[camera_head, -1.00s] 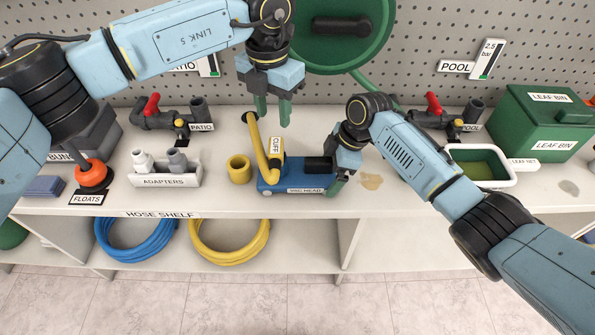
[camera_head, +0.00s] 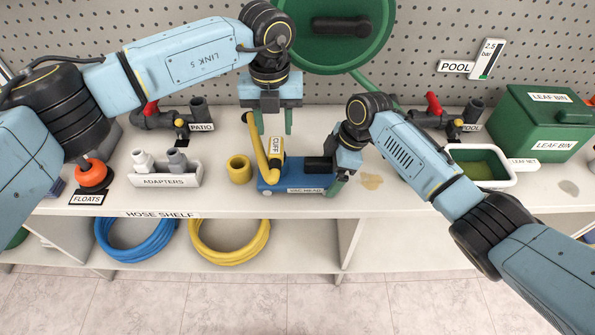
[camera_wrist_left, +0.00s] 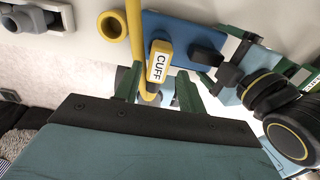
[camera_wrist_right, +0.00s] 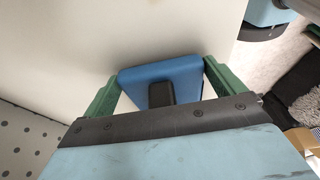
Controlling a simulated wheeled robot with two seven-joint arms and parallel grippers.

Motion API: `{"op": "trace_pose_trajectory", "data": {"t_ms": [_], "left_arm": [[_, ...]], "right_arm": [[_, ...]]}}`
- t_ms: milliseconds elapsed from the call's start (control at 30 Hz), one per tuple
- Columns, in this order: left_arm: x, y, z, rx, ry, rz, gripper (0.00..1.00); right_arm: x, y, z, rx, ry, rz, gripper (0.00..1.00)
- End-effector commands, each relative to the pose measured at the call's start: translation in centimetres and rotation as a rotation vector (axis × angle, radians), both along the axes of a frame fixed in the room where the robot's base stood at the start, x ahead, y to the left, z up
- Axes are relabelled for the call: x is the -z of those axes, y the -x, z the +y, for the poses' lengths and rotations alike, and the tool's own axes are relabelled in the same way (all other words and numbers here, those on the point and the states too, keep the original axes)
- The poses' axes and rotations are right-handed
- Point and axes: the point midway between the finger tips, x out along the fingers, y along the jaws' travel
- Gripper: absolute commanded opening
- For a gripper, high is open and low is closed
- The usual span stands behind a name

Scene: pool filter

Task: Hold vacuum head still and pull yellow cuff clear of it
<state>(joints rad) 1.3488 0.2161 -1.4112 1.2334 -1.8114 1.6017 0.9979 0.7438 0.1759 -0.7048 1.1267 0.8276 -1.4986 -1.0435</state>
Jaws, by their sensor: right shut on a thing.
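The blue vacuum head (camera_head: 285,185), labelled VAC HEAD, lies on the bench top. A yellow hose (camera_head: 258,140) runs up from it, and the yellow cuff (camera_head: 275,155) with a CUFF label stands at its left end; the cuff also shows in the left wrist view (camera_wrist_left: 158,64). My right gripper (camera_head: 340,180) is shut on the right end of the vacuum head; the right wrist view shows its green fingers at both sides of the blue body (camera_wrist_right: 160,80). My left gripper (camera_head: 272,124) is open, fingers pointing down, above and just behind the cuff, apparently not touching it.
A short yellow ring (camera_head: 239,170) stands left of the vacuum head. An adapters tray (camera_head: 166,180) and an orange float (camera_head: 94,173) are further left. A green-filled tray (camera_head: 481,166) and leaf bin (camera_head: 545,123) are at the right. A green hose reel (camera_head: 340,60) hangs behind.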

Motion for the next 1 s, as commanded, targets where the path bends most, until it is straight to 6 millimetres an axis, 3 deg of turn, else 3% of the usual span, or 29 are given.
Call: {"op": "trace_pose_trajectory", "data": {"t_ms": [300, 767, 1000], "left_arm": [[2.9, 0.0, 0.0, 0.001, -0.001, 0.001, 0.40], [3.2, 0.0, 0.0, 0.002, 0.000, -0.001, 0.40], [3.2, 0.0, 0.0, 0.002, 0.000, 0.000, 0.13]], "right_arm": [[-0.1, 0.0, 0.0, 0.001, -0.002, -0.002, 0.67], [-0.1, 0.0, 0.1, -0.001, -0.002, -0.001, 0.67], [-0.1, 0.0, 0.1, -0.001, -0.002, -0.001, 0.67]]}}
